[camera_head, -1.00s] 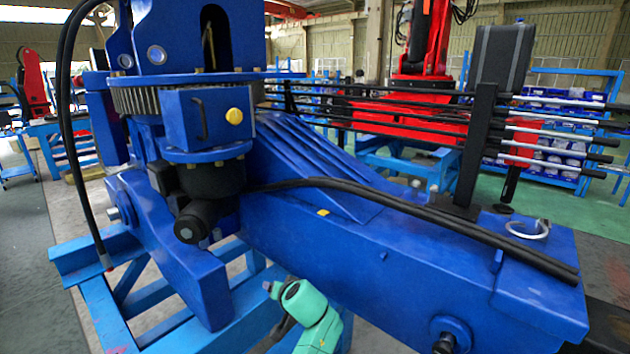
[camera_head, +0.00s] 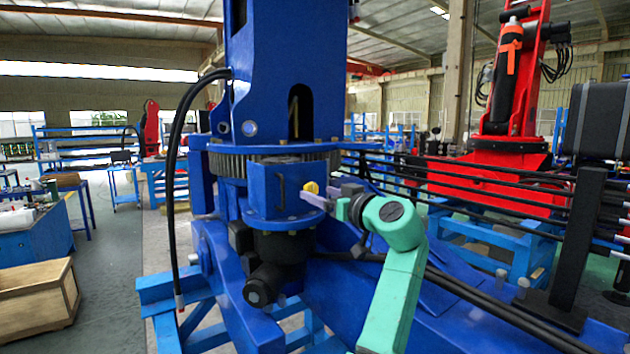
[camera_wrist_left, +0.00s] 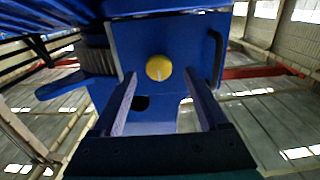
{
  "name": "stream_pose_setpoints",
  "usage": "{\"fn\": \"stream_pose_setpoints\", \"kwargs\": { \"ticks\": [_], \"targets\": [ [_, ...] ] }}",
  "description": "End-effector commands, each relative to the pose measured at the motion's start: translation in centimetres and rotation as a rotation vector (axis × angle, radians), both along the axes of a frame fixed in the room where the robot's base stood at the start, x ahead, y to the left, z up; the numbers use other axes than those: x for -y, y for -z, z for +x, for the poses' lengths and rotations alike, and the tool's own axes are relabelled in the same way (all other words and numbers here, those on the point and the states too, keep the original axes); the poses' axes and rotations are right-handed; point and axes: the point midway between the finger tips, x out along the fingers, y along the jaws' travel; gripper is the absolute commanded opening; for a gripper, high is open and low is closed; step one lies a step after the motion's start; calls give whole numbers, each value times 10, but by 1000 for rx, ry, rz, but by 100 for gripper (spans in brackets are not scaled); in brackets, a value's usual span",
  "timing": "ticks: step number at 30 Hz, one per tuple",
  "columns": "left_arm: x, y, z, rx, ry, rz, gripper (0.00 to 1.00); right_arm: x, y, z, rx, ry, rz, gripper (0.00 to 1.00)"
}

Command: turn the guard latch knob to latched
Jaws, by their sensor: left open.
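The yellow guard latch knob (camera_head: 310,188) sits on the front of the blue guard box (camera_head: 270,190), below the toothed ring. It also shows round in the left wrist view (camera_wrist_left: 159,67), with a faint pale mark low on its face. My left gripper (camera_head: 316,198) is close to the knob, its fingers partly overlapping it in the head view. In the left wrist view my left gripper (camera_wrist_left: 159,78) is open, one finger to each side of the knob; I see no contact. My right gripper is out of view.
A black handle (camera_wrist_left: 216,58) stands out from the box beside the knob. A black motor (camera_head: 265,284) hangs below it. Black hoses (camera_head: 480,307) run along the blue boom at right. A wooden crate (camera_head: 38,305) stands on the floor at left.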

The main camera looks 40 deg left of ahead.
Motion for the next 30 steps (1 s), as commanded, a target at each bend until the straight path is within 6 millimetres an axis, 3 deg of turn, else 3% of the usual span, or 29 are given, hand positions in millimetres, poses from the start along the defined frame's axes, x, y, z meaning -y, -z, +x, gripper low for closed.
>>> {"fn": "stream_pose_setpoints", "kwargs": {
  "ticks": [1,6,14,20,30],
  "targets": [
    [-10,-5,3,-4,-2,2,77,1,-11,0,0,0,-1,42],
    [-30,-1,9,-3,1,2,77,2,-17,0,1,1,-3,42],
    [-32,1,10,-1,2,0,77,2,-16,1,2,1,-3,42],
    [-31,1,10,-1,2,0,0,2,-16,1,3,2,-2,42],
    [-31,0,10,-30,3,10,0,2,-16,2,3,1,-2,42]
  ]
}}
